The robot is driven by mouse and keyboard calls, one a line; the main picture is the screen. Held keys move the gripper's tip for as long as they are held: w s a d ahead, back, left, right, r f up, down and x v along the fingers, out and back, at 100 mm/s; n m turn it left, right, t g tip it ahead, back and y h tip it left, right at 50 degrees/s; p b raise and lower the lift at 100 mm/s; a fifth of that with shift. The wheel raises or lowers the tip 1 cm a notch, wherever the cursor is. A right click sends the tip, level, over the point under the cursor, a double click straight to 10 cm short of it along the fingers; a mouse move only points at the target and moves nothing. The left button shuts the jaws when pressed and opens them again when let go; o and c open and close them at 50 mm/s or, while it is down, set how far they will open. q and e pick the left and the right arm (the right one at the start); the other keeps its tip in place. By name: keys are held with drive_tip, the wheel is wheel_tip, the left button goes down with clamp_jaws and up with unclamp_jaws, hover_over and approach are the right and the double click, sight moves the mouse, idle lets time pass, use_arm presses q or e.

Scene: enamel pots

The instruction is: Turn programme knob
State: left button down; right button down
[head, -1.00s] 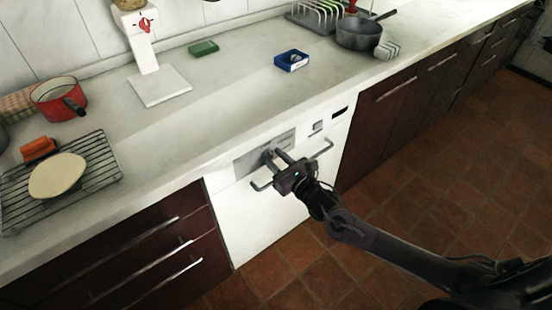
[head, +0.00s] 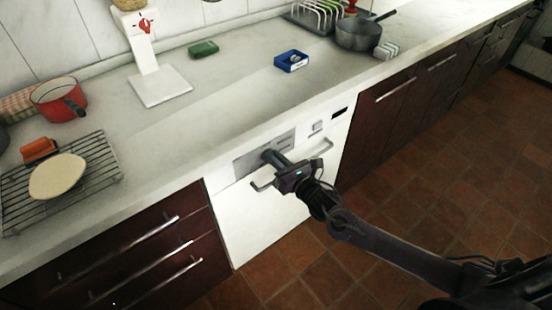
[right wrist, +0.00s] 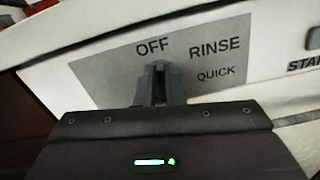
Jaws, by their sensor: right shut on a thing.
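The white dishwasher (head: 262,222) has a grey programme panel (head: 285,142) at its top. In the right wrist view the panel (right wrist: 110,72) reads OFF at the top, with RINSE and QUICK to the right. My right gripper (head: 270,156) reaches over the dishwasher's bar handle (head: 324,149) to the panel's left part. In the right wrist view its fingers (right wrist: 158,72) are close together just below the word OFF, shut on the programme knob. The fingers hide most of the knob, and its pointing direction cannot be told. My left gripper is not in view.
The bar handle lies just under my right gripper. The counter above holds a blue box (head: 291,61), a green box (head: 203,48), a white scale (head: 160,86), a red pot (head: 58,99), a wire rack (head: 98,165) and a grey saucepan (head: 358,38). The floor in front is clear.

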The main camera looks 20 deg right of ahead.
drive_tip(key=m, duration=0.7)
drive_tip(key=f+m, duration=0.1)
drive_tip(key=m, duration=0.6)
drive_tip(key=d+f+m+p, duration=0.1)
drive_tip(key=m, duration=0.6)
drive_tip(key=shift+w+f, duration=0.15)
drive_tip(key=shift+w, duration=0.05)
drive_tip(key=shift+s+a+f+m+p, duration=0.1)
drive_tip(key=shift+a+f+m+p, duration=0.2)
drive_tip(key=shift+m, duration=1.85)
drive_tip(key=shift+s+a+f+m+p, duration=0.1)
drive_tip(key=shift+m+p, duration=0.25)
drive_tip(key=shift+m, duration=1.75)
drive_tip(key=shift+s+a+f+m+p, duration=0.1)
drive_tip(key=shift+a+m+p, duration=0.2)
drive_tip(key=shift+m, duration=1.85)
drive_tip(key=c, duration=1.5)
unclamp_jaws()
